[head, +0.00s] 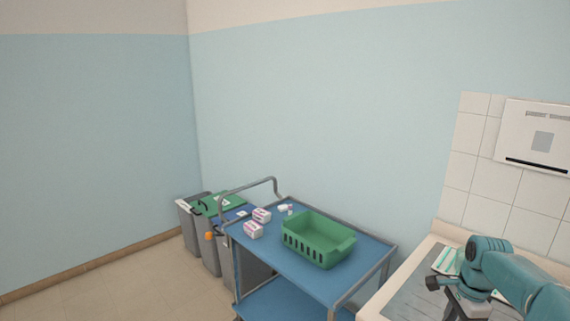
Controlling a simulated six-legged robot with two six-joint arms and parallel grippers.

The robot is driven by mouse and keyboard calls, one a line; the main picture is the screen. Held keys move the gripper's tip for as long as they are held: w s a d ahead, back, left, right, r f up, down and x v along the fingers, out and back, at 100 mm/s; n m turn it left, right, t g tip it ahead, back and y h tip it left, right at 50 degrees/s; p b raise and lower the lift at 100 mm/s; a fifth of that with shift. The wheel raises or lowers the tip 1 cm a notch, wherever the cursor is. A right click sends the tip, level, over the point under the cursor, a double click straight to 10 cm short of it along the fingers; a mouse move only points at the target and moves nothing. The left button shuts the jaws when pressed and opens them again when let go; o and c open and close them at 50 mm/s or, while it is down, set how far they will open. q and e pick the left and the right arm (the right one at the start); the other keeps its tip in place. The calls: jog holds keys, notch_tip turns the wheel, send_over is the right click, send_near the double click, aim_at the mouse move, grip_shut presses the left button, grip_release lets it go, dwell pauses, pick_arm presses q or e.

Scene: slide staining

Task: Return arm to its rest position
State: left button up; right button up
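One teal arm comes in from the right edge at the bottom right, so I take it as my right arm. Its gripper (455,302) is a dark and grey shape over the grey ribbed part of the counter. The fingers are small and partly cut off by the lower edge, so I cannot tell whether they are open or shut, or whether they hold anything. My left gripper is not in view.
A pale counter (408,268) lies under the arm, with a white-and-green item (445,260) beside it. A blue trolley (262,258) carries a green basket (318,240) and small boxes (254,230). Bins (190,222) stand behind. Left floor is clear.

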jog(key=s+a+f+n+g+y, duration=0.1)
jog(key=s+a+f+n+g, duration=0.2)
jog(key=a+f, duration=0.65)
jog(key=s+a+f+n+y, duration=0.1)
jog(key=s+a+f+n, duration=0.3)
jog(key=a+f, duration=0.55)
jog(key=s+a+f+n+t, duration=0.1)
jog(key=s+a+f+n, duration=0.1)
jog(key=s+a+n, duration=0.1)
jog(key=s+a+f+n+t+y, duration=0.1)
jog(key=s+a+f+n, duration=0.2)
jog(key=s+a, duration=0.2)
jog(key=s+a+f+n+t, duration=0.1)
jog(key=s+a+n, duration=0.3)
jog(key=s, duration=0.5)
jog(key=shift+s+a+f, duration=0.2)
jog(key=shift+s+f, duration=0.05)
jog(key=shift+f, duration=0.55)
jog(key=shift+d, duration=0.15)
